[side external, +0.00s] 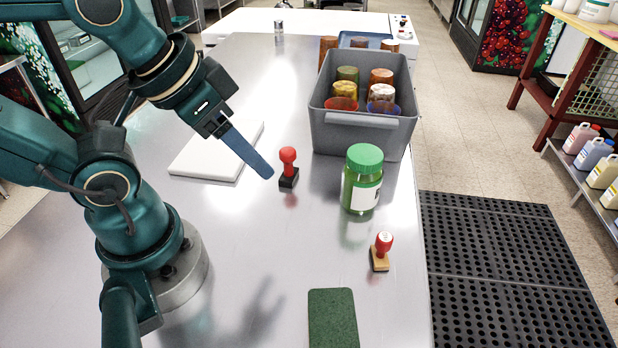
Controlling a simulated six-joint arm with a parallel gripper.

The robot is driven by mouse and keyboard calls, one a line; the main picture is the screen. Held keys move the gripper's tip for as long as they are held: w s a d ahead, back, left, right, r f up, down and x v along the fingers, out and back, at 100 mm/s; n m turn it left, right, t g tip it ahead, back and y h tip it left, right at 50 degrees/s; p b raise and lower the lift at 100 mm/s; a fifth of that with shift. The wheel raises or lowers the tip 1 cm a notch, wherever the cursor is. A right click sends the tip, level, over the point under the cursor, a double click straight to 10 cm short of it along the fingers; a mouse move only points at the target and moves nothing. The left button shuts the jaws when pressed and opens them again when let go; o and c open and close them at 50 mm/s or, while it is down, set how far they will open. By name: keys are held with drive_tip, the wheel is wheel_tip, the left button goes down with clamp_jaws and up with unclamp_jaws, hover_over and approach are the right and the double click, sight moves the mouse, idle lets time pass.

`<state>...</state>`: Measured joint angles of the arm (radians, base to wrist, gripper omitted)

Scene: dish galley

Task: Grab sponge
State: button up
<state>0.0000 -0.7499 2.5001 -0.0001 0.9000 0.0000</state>
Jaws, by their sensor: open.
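The sponge (333,318) appears to be the flat dark green pad with rounded corners at the near edge of the steel table; the picture's bottom edge cuts it off. My gripper (262,170) is up and to the left of it, pointing down and to the right above the table. Its blue fingers overlap in this view, so the gap between them is hidden. It is open with nothing seen in it, well apart from the sponge.
A red-handled stamp (288,168) stands just right of my fingertips. Another stamp (381,252) and a green-lidded jar (362,180) stand between there and the sponge. A grey bin (362,133) of cups is behind. A white board (215,152) lies left. The table's near middle is clear.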

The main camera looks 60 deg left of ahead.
drive_tip(key=o, duration=0.6)
drive_tip(key=shift+c, duration=0.2)
drive_tip(key=n+g+h, duration=0.5)
drive_tip(key=g, duration=0.4)
approach(331, 307)
drive_tip(key=s+a, duration=0.3)
drive_tip(key=a, duration=0.1)
drive_tip(key=d+f+n+g+h, duration=0.1)
drive_tip(key=d+f+n, duration=0.1)
drive_tip(key=w+d+f+n+g+h, duration=0.1)
drive_tip(key=f+n+h, duration=0.1)
drive_tip(key=w+d+f+n+g+h, duration=0.1)
drive_tip(key=d+f+n+h, duration=0.1)
drive_tip(key=shift+d+f, duration=0.35)
drive_tip(key=shift+s+d+f+g, duration=0.15)
drive_tip(key=shift+d+f+g, duration=0.15)
drive_tip(key=shift+x, duration=2.3)
